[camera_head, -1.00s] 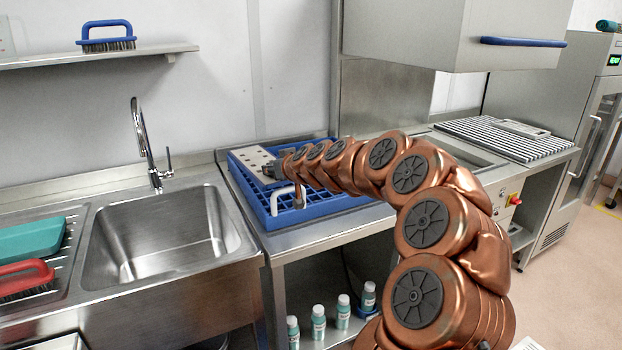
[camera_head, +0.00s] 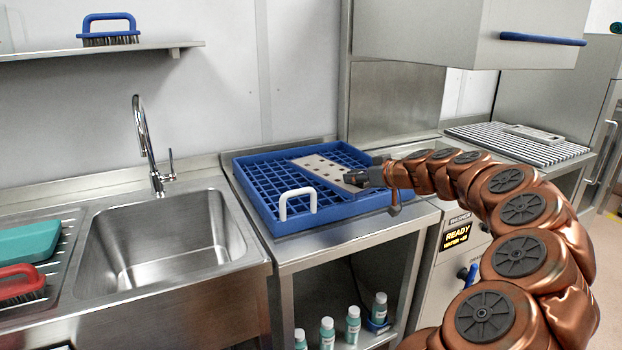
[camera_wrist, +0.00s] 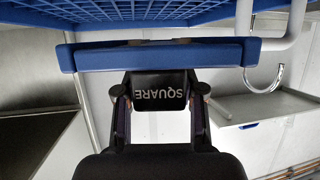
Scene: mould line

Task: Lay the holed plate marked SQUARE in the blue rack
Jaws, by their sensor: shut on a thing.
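The pale holed plate (camera_head: 325,170) is over the blue rack (camera_head: 290,228), slanting from its middle back towards its right side. My gripper (camera_head: 364,179) is shut on the plate's near right end, at the rack's right rim. In the wrist view a dark end piece marked SQUARE (camera_wrist: 160,92), its letters upside down, sits between the fingers of my gripper (camera_wrist: 160,98). The plate's pale part is not seen there. I cannot tell whether the plate touches the rack floor.
A white loop handle (camera_head: 298,203) stands at the rack's front. The sink (camera_head: 165,240) and tap (camera_head: 148,145) are left. Right of my arm, a ridged grey surface (camera_head: 515,142) bears another pale plate (camera_head: 533,133). Several bottles (camera_head: 353,325) stand on the shelf below.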

